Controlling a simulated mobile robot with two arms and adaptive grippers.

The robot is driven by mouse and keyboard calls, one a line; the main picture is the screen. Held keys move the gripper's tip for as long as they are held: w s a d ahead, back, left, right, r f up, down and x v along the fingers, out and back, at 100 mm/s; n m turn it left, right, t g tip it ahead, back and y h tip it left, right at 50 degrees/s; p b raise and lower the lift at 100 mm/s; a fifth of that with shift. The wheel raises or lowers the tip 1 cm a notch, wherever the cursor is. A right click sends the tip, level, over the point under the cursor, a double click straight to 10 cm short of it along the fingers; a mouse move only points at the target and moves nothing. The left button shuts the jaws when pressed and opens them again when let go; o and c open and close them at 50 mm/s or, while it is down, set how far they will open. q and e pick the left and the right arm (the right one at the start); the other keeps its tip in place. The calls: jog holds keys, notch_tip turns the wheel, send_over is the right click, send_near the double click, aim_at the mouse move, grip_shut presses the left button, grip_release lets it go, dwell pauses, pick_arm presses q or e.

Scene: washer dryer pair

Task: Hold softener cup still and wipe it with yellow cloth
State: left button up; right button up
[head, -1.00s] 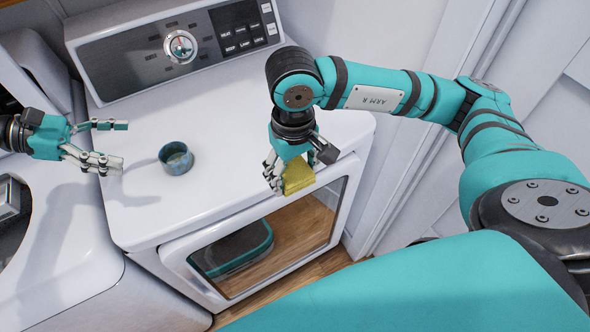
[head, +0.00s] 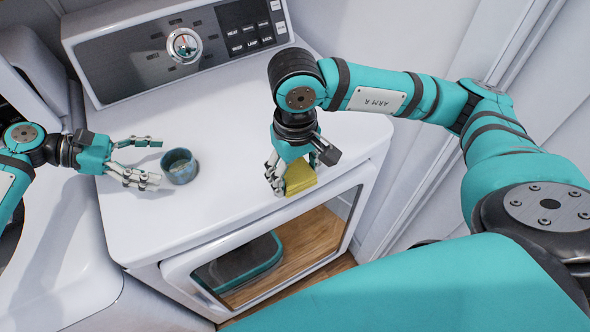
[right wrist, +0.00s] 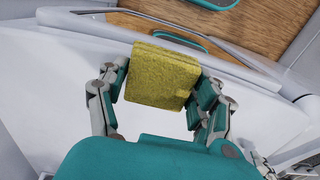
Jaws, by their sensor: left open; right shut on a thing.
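The softener cup (head: 179,167) is a small blue-grey round cup standing upright on the white machine top. My left gripper (head: 154,161) is open just left of the cup, its fingers pointing at it; it looks close to the cup, but I cannot tell whether it touches. My right gripper (head: 287,179) is shut on the folded yellow cloth (head: 299,177), near the front edge of the top, right of the cup. In the right wrist view the cloth (right wrist: 161,76) sits between both fingers of the right gripper (right wrist: 160,88).
A control panel with a dial (head: 184,45) rises at the back of the machine. The front door with a glass window (head: 320,235) is below the front edge. Another white machine (head: 70,260) stands at left. The top between cup and cloth is clear.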

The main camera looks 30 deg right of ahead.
aim_at(168, 164)
pick_arm(q)
jog(key=b+x, duration=0.2)
jog(key=x, duration=0.1)
jog(key=shift+d+f+b, duration=0.15)
jog(key=shift+f+b, duration=0.1)
jog(key=shift+b, duration=0.1)
pick_arm(e)
notch_tip(168, 164, down, 2)
jog(key=shift+w+f, duration=0.1)
pick_arm(q)
jog(key=shift+s+d+f, duration=0.1)
jog(key=shift+d+f, duration=0.05)
jog(key=shift+d, duration=0.3)
pick_arm(e)
jog(key=shift+f, duration=0.2)
pick_arm(q)
jog(key=c, duration=0.8)
